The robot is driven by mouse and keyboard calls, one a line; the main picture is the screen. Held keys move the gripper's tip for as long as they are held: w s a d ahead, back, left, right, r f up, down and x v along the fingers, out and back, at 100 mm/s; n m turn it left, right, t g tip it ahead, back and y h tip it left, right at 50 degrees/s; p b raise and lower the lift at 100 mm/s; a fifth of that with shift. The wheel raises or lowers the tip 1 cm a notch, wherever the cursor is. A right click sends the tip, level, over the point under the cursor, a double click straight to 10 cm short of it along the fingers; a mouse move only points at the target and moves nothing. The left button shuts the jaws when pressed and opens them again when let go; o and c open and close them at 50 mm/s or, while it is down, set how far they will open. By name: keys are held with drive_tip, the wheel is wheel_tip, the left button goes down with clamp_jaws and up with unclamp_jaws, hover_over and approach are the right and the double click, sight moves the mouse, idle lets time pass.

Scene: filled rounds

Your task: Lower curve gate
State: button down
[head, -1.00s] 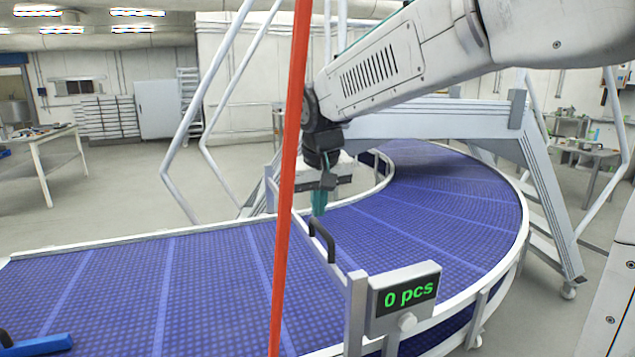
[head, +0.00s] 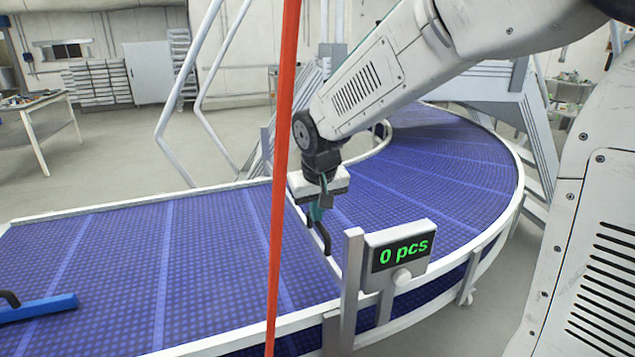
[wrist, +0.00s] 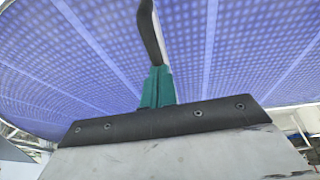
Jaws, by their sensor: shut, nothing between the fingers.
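The curve gate (head: 333,270) is a thin pale bar across the blue belt at the start of the bend, between side posts. Its black handle (head: 325,238) rises from the bar and also shows in the wrist view (wrist: 151,32). My gripper (head: 317,212), with teal fingers, is shut and empty. It points down at the upper part of the handle; the fingertips (wrist: 158,75) overlap the handle in view, and I cannot tell whether they touch it. Part of the gate is hidden behind my gripper and a red pole.
The red pole (head: 281,170) stands upright in front of the belt. A counter (head: 400,250) reading "0 pcs" sits by the near gate post (head: 350,290). A blue bar with a black handle (head: 38,308) lies at the belt's left. The belt (head: 130,255) is otherwise clear.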

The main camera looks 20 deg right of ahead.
sight(317, 224)
wheel_tip(317, 224, down, 3)
drive_tip(key=shift+f, duration=0.15)
drive_tip(key=shift+s+f, duration=0.15)
drive_tip(key=shift+f, duration=0.1)
drive_tip(key=shift+a+r, duration=0.1)
drive_tip(key=shift+r, duration=0.25)
drive_tip(key=w+v, duration=0.1)
drive_tip(key=v, duration=1.2)
drive_tip(key=shift+g, duration=0.3)
drive_tip(key=s+d, duration=0.1)
drive_tip(key=s, duration=0.3)
drive_tip(key=s+d, duration=0.1)
drive_tip(key=s, duration=0.3)
drive_tip(key=s+d, duration=0.1)
drive_tip(key=s, duration=0.3)
drive_tip(key=shift+s, duration=0.4)
drive_tip(key=s+f, duration=0.2)
drive_tip(key=s, duration=0.4)
drive_tip(key=s+d+f+g, duration=0.1)
drive_tip(key=s+f, duration=0.1)
drive_tip(key=s, duration=0.5)
drive_tip(key=shift+s+f+y, duration=0.3)
drive_tip(key=shift+f+y, duration=0.1)
drive_tip(key=shift+d, duration=0.2)
